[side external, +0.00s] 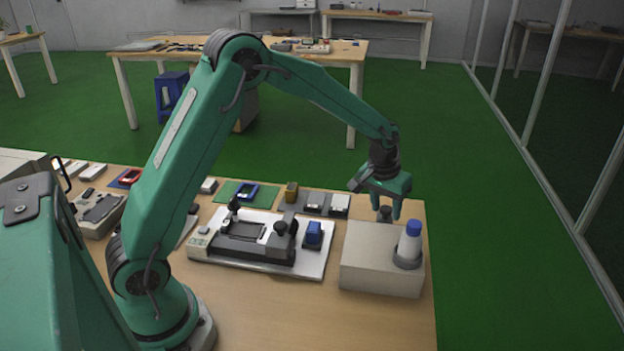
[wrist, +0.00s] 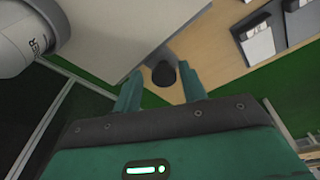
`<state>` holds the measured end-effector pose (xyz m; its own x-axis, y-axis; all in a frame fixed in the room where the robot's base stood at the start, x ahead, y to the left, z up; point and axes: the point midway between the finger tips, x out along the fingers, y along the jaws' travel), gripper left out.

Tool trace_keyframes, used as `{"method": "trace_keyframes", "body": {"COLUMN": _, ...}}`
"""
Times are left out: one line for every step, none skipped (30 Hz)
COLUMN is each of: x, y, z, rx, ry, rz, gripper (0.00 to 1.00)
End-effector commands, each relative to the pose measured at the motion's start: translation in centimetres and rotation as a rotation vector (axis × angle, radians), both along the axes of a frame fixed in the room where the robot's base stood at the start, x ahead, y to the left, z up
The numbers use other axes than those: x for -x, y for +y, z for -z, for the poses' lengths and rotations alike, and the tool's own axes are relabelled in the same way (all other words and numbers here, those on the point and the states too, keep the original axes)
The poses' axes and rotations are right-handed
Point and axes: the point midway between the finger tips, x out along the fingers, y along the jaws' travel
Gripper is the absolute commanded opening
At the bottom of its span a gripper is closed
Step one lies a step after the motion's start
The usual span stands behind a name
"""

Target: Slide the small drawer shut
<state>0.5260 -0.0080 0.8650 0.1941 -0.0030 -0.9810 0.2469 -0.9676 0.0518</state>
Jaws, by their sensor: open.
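The small drawer appears to belong to the pale beige box (side external: 375,268) at the right end of the wooden table; its front is on the far side, hidden in the side view. A dark round knob (wrist: 163,76) stands just off the box edge in the wrist view. I cannot tell how far the drawer is out. My gripper (side external: 388,213) is open, pointing down at the far edge of the box. In the wrist view its two green fingers (wrist: 159,84) are on either side of the knob, with gaps visible; contact is unclear.
A white test fixture (side external: 262,240) lies left of the box. Small trays with parts (side external: 326,204) lie behind it. The table's right edge is close to the box.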

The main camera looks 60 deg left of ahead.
Motion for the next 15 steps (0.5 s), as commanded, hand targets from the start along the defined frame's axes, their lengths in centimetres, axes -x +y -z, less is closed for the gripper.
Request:
{"method": "trace_keyframes", "body": {"x": 0.0, "y": 0.0, "z": -0.2, "rx": 0.000, "ry": -0.001, "rz": -0.001, "gripper": 0.42}}
{"method": "trace_keyframes", "body": {"x": 0.0, "y": 0.0, "z": -0.3, "rx": 0.000, "ry": -0.001, "rz": -0.001, "gripper": 0.42}}
{"method": "trace_keyframes", "body": {"x": 0.0, "y": 0.0, "z": -0.5, "rx": 0.000, "ry": -0.001, "rz": -0.001, "gripper": 0.42}}
{"method": "trace_keyframes", "body": {"x": 0.0, "y": 0.1, "z": -0.7, "rx": 0.000, "ry": -0.002, "rz": -0.001, "gripper": 0.42}}
{"method": "trace_keyframes", "body": {"x": -0.1, "y": 0.1, "z": -0.9, "rx": 0.000, "ry": -0.002, "rz": -0.001, "gripper": 0.42}}
{"method": "trace_keyframes", "body": {"x": -0.1, "y": 0.1, "z": -1.2, "rx": 0.000, "ry": -0.004, "rz": -0.001, "gripper": 0.42}}
{"method": "trace_keyframes", "body": {"x": -0.1, "y": 0.1, "z": -1.4, "rx": 0.000, "ry": -0.004, "rz": -0.001, "gripper": 0.42}}
{"method": "trace_keyframes", "body": {"x": -0.1, "y": 0.1, "z": -1.6, "rx": 0.000, "ry": -0.004, "rz": -0.001, "gripper": 0.42}}
{"method": "trace_keyframes", "body": {"x": -0.1, "y": 0.1, "z": -1.9, "rx": 0.000, "ry": -0.003, "rz": -0.001, "gripper": 0.42}}
{"method": "trace_keyframes", "body": {"x": -0.1, "y": 0.1, "z": -2.1, "rx": 0.000, "ry": -0.003, "rz": -0.002, "gripper": 0.42}}
{"method": "trace_keyframes", "body": {"x": -0.1, "y": 0.1, "z": -2.3, "rx": 0.000, "ry": -0.003, "rz": -0.002, "gripper": 0.42}}
{"method": "trace_keyframes", "body": {"x": -0.1, "y": 0.1, "z": -2.6, "rx": 0.001, "ry": -0.003, "rz": -0.002, "gripper": 0.42}}
{"method": "trace_keyframes", "body": {"x": -0.1, "y": 0.1, "z": -2.8, "rx": 0.000, "ry": -0.003, "rz": -0.002, "gripper": 0.42}}
{"method": "trace_keyframes", "body": {"x": -0.1, "y": 0.1, "z": -3.0, "rx": 0.000, "ry": -0.002, "rz": -0.002, "gripper": 0.42}}
{"method": "trace_keyframes", "body": {"x": -0.1, "y": 0.1, "z": -3.3, "rx": 0.000, "ry": -0.002, "rz": -0.002, "gripper": 0.42}}
